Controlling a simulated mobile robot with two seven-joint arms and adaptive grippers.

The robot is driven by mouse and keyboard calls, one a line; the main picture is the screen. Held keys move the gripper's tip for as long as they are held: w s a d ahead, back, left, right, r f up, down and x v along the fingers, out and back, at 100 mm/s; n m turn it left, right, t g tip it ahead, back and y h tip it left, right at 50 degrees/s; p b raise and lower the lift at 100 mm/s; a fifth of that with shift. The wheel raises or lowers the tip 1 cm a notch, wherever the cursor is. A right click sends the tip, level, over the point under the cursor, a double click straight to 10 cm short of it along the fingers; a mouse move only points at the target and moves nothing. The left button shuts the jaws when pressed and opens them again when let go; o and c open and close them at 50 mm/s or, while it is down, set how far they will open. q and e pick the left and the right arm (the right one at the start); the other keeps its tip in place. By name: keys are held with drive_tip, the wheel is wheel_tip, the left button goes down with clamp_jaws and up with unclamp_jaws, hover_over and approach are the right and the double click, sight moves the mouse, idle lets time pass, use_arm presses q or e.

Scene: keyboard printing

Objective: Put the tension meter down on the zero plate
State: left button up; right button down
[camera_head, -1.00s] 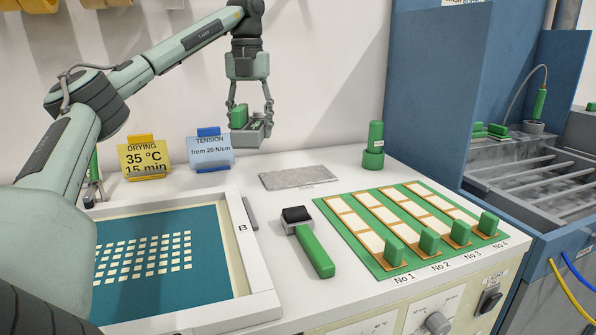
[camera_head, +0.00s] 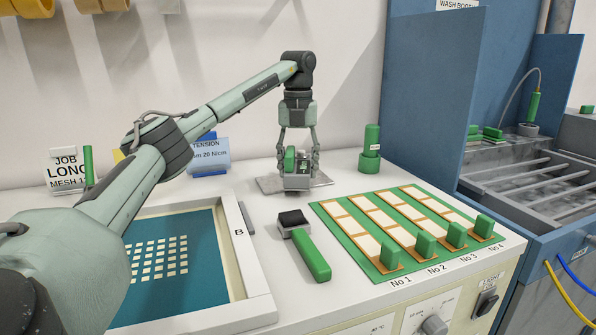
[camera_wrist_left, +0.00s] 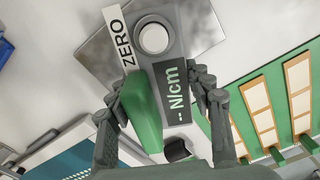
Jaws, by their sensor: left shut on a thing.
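The tension meter (camera_head: 297,182) is a grey block with a green handle. My left gripper (camera_head: 299,164) is shut on it, fingers on both sides, pointing straight down. The meter is over the grey zero plate (camera_head: 268,185), at or just above its surface; I cannot tell if they touch. In the left wrist view, the meter's green handle (camera_wrist_left: 143,108), round white knob and display reading "-- N/cm" (camera_wrist_left: 178,95) show between the fingers. The plate (camera_wrist_left: 100,60) with its ZERO label (camera_wrist_left: 121,38) lies beneath. My right gripper is not in view.
A black-headed tool with green handle (camera_head: 311,255) lies in front of the plate. The green board with several strips (camera_head: 340,217) is to the right, the framed screen (camera_head: 262,285) to the left. A green bottle (camera_head: 371,150) stands behind right.

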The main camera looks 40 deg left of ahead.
sight(298, 164)
use_arm(q)
drive_tip(key=shift+f, duration=0.65)
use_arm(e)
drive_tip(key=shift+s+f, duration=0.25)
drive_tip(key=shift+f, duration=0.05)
use_arm(q)
drive_tip(key=o, duration=1.7)
drive_tip(key=shift+c, duration=0.2)
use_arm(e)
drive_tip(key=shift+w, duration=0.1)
use_arm(q)
wheel_tip(298, 164, up, 7)
drive_tip(key=shift+r, duration=0.1)
wheel_tip(298, 164, up, 4)
drive_tip(key=shift+f, duration=0.15)
drive_tip(key=shift+r, duration=0.65)
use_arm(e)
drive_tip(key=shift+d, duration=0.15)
